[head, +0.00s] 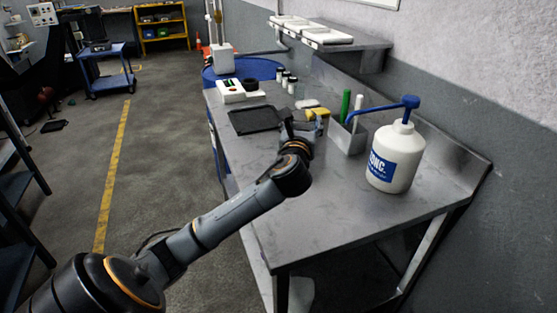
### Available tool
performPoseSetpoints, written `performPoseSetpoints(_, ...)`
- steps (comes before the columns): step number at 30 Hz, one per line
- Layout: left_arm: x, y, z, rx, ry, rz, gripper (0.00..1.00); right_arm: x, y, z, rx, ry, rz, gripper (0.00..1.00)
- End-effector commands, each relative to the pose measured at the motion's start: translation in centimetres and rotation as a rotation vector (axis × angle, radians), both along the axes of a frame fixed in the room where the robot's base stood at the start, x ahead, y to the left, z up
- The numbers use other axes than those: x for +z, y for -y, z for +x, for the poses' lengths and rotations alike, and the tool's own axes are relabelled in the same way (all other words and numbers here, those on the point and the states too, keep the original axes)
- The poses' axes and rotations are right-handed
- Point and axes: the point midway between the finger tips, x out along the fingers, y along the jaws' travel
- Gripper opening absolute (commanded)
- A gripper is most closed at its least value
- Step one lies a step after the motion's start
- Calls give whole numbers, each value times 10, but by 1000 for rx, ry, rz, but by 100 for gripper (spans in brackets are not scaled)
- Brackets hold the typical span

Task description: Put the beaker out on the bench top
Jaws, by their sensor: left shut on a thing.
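My left arm reaches in from the lower left over the bench top (350,212). My left gripper (288,122) is at the arm's far end, low over the bench, beside a dark flat tray (254,120). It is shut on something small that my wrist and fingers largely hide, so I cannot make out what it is. I cannot pick out a beaker for certain in this view. My right gripper is not in view.
A white bottle with a blue pump (395,160) and a grey holder with green and white sticks (346,136) stand right of my gripper. Yellow items (318,113) lie just beyond it. Small jars (286,79) stand farther back. The bench's near end is clear.

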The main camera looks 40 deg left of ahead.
Motion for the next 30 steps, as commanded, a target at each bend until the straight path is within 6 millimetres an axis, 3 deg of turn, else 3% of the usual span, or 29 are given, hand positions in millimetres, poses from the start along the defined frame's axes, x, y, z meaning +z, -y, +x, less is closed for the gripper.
performPoseSetpoints(13, -40, -88, 34, 7, -1, -1, 24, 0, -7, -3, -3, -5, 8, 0)
performPoseSetpoints(15, -58, -97, 38, 6, -3, -2, 24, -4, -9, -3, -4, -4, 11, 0)
performPoseSetpoints(21, -84, -119, 47, 4, 1, 0, 24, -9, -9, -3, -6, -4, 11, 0)
performPoseSetpoints(26, -92, -125, 50, 3, 2, 1, 24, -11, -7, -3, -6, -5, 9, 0)
performPoseSetpoints(30, -111, -129, 52, 2, 0, -5, 24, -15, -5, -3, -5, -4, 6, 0)
